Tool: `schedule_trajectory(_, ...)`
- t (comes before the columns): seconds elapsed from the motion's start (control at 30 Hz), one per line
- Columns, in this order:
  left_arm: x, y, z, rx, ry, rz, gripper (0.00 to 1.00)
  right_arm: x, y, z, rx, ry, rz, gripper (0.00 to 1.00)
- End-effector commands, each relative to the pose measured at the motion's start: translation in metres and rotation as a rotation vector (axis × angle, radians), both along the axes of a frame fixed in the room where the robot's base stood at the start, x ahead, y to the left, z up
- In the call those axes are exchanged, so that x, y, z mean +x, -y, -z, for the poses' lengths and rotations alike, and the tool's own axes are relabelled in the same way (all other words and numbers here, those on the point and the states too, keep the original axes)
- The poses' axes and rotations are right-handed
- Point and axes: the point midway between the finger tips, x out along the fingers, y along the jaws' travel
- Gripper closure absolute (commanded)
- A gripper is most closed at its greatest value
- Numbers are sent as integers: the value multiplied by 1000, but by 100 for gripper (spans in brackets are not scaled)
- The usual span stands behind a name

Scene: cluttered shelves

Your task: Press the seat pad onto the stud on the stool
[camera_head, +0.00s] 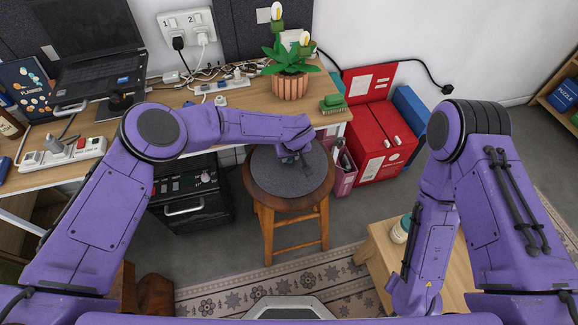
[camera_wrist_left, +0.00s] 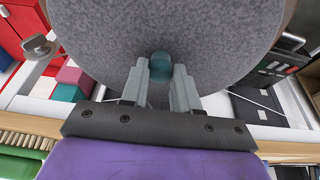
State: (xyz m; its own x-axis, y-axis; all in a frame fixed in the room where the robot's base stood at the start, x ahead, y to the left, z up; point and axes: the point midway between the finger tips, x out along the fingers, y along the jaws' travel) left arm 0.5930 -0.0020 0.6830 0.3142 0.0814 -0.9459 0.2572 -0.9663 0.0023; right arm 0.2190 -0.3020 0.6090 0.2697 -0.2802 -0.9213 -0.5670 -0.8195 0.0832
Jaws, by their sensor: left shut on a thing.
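The round grey seat pad (camera_head: 280,180) lies over the top of the wooden stool (camera_head: 262,203), roughly centred, with the brown rim showing around it. In the left wrist view the pad (camera_wrist_left: 160,25) fills the top of the picture. A small teal knob (camera_wrist_left: 160,68) stands on it. My left gripper (camera_head: 303,156) is over the pad, its fingers shut on the knob, as the left wrist view (camera_wrist_left: 161,75) shows. The stud is hidden under the pad. Whether the pad touches the stool top I cannot tell. My right gripper is out of sight.
A desk (camera_head: 180,97) with a laptop, cables and a potted plant (camera_head: 290,80) stands behind the stool. A green brush (camera_head: 333,103) lies at its right corner. Red boxes (camera_head: 382,140) stand right of the stool, a black case (camera_head: 190,195) left. A small wooden table (camera_head: 378,250) is front right.

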Motion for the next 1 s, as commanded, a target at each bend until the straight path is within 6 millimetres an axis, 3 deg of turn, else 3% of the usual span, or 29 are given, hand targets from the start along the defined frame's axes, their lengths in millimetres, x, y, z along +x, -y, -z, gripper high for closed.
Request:
schedule_trajectory(0.73,0,0,4,0,0,0,99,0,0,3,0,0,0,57)
schedule_trajectory(0.77,0,0,4,0,0,0,60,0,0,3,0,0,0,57)
schedule_trajectory(0.8,0,0,4,0,0,0,47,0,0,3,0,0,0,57)
schedule_trajectory(0.83,0,0,4,0,0,0,40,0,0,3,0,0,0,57)
schedule_trajectory(1.0,0,0,4,0,0,0,40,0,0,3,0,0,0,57)
